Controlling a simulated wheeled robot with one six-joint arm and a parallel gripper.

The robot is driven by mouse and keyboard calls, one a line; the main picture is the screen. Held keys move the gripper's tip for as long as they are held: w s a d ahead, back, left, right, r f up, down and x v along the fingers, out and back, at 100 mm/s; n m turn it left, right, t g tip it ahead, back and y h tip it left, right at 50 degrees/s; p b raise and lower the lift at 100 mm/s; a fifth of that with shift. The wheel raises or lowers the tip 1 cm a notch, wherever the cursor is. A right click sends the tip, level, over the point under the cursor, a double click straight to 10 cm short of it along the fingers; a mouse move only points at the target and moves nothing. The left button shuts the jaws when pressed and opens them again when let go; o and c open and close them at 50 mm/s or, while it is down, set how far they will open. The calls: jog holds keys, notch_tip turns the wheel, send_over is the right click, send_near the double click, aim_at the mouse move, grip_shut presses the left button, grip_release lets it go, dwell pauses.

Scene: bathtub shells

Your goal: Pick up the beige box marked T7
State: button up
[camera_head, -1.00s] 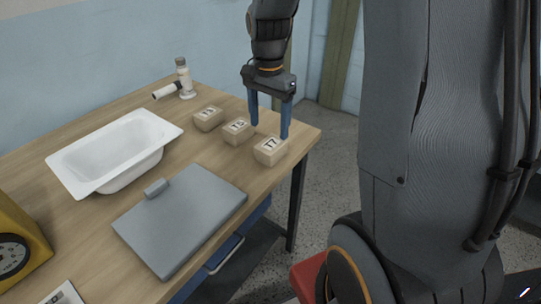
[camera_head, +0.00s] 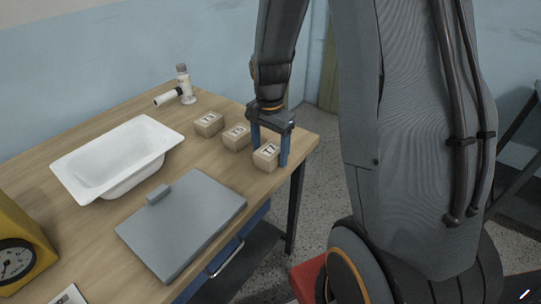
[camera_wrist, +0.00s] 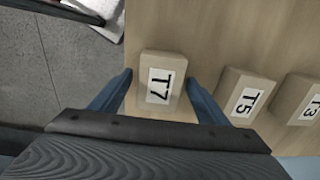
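The beige box marked T7 (camera_head: 264,158) sits on the wooden table near its right edge. My gripper (camera_head: 269,152) is open and lowered over it, with one blue finger on each side of the box. In the wrist view the T7 box (camera_wrist: 161,80) lies between the two spread fingers (camera_wrist: 162,92), with small gaps visible on both sides. The fingers do not appear to touch it.
A T5 box (camera_head: 236,137) and a T3 box (camera_head: 208,124) stand in a row to the left of T7.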

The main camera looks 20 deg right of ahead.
jog(key=c, duration=1.1)
jog(key=shift+c, duration=0.2)
